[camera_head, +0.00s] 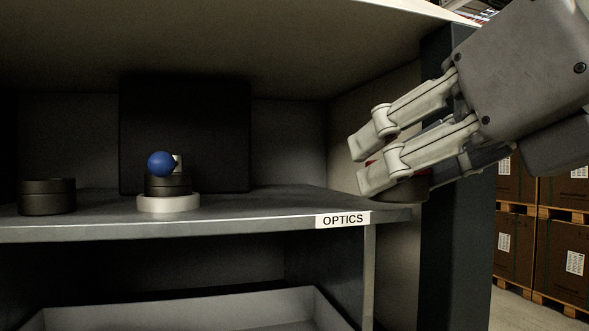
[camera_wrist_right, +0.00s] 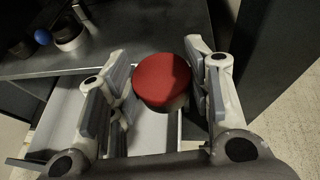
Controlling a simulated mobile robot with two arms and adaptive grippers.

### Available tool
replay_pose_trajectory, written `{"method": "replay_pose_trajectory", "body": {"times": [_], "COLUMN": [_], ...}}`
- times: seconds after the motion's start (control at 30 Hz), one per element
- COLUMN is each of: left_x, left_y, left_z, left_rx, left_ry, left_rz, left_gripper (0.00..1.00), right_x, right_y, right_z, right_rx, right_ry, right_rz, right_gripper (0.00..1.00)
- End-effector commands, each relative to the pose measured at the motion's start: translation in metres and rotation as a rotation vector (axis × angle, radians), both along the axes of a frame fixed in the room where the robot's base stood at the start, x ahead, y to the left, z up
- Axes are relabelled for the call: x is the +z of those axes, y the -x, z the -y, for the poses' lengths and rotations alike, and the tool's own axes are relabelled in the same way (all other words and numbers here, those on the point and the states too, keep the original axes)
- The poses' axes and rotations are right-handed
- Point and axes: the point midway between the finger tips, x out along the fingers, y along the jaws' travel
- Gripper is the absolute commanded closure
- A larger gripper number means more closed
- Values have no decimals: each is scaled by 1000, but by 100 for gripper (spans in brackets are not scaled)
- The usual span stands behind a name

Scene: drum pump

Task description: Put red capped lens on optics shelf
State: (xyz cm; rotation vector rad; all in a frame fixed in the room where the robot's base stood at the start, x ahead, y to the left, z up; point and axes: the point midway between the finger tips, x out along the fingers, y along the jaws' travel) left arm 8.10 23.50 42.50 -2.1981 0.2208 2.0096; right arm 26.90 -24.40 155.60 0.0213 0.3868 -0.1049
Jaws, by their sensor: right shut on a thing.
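My right gripper (camera_head: 362,163) is shut on the red capped lens (camera_head: 410,187), whose dark body shows just behind and below the fingers. In the right wrist view the round red cap of the lens (camera_wrist_right: 162,80) lies between the two finger pairs of the gripper (camera_wrist_right: 160,72). The optics shelf (camera_head: 270,203) is a grey board with an OPTICS label on its front edge. The gripper and lens are at the right end of the shelf, near its front corner. In the head view the fingers hide much of the lens, and I cannot tell whether it touches the board. My left gripper is out of view.
A dark round lens (camera_head: 47,197) stands at the shelf's left. A blue ball (camera_head: 161,164) shows at a dark part on a white ring (camera_head: 168,204). A dark panel (camera_head: 185,120) stands behind. The shelf's right half is clear. A grey tray (camera_head: 190,312) lies below.

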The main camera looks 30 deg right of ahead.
Motion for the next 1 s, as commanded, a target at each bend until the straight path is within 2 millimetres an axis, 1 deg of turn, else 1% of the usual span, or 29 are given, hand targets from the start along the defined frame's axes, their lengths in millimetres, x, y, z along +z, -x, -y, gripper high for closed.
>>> {"method": "replay_pose_trajectory", "body": {"times": [0.03,0.13,0.23,0.3,0.4,0.5,0.57,0.67,0.77,0.8,0.9,1.0], "left_x": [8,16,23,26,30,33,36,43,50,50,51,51], "left_y": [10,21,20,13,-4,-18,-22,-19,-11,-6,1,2], "left_z": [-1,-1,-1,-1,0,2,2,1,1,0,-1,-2], "left_rx": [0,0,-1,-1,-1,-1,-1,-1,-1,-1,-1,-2], "left_ry": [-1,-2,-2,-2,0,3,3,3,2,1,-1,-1], "left_rz": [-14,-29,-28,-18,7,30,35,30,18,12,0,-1], "left_gripper": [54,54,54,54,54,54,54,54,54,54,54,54], "right_x": [2,3,3,2,2,1,2,3,3,-3,-11,-13], "right_y": [-15,-42,-66,-78,-89,-95,-101,-119,-137,-134,-133,-133], "right_z": [2,4,7,8,9,10,11,12,14,14,14,14], "right_rx": [2,2,1,3,2,1,2,1,2,4,4,3], "right_ry": [1,-1,-1,0,-1,0,-1,0,0,0,0,-1], "right_rz": [-9,-9,-7,-6,-3,-1,-3,-6,-6,-3,-1,2], "right_gripper": [84,84,84,84,84,84,84,84,84,84,84,84]}}
